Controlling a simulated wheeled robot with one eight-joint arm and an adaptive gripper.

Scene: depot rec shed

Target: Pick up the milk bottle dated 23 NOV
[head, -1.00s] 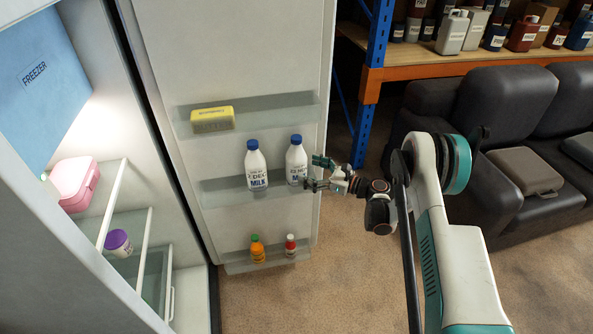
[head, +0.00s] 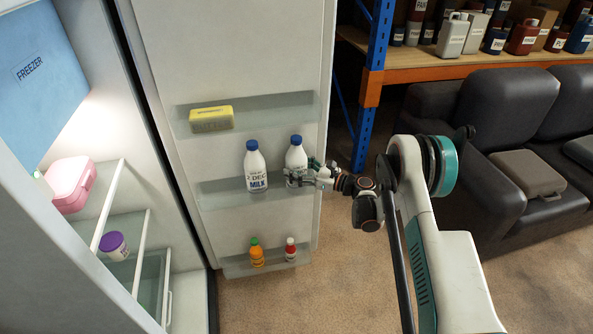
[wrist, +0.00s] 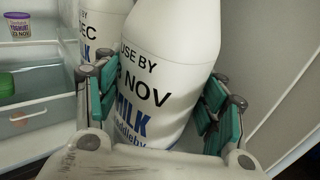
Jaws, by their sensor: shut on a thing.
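The milk bottle marked "USE BY", a partly hidden day and "NOV" (wrist: 165,70) fills the middle of the wrist view. In the head view it is the right-hand white bottle with a blue cap (head: 296,153), upright in the door's middle shelf. My gripper (head: 298,176) is shut on this bottle, with a teal-padded finger on each side in the wrist view (wrist: 160,112). The bottle's lower front is hidden by my gripper in the head view. The other milk bottle (head: 256,166), dated DEC, stands just left of it and shows in the wrist view (wrist: 101,22).
The door's middle shelf (head: 222,192) has a front lip. A yellow box (head: 211,118) sits on the shelf above; orange and red-white bottles (head: 257,253) stand below. Fridge shelves hold a pink box (head: 72,184) and a purple-lidded yoghurt tub (head: 112,246). A blue post (head: 372,85) stands right.

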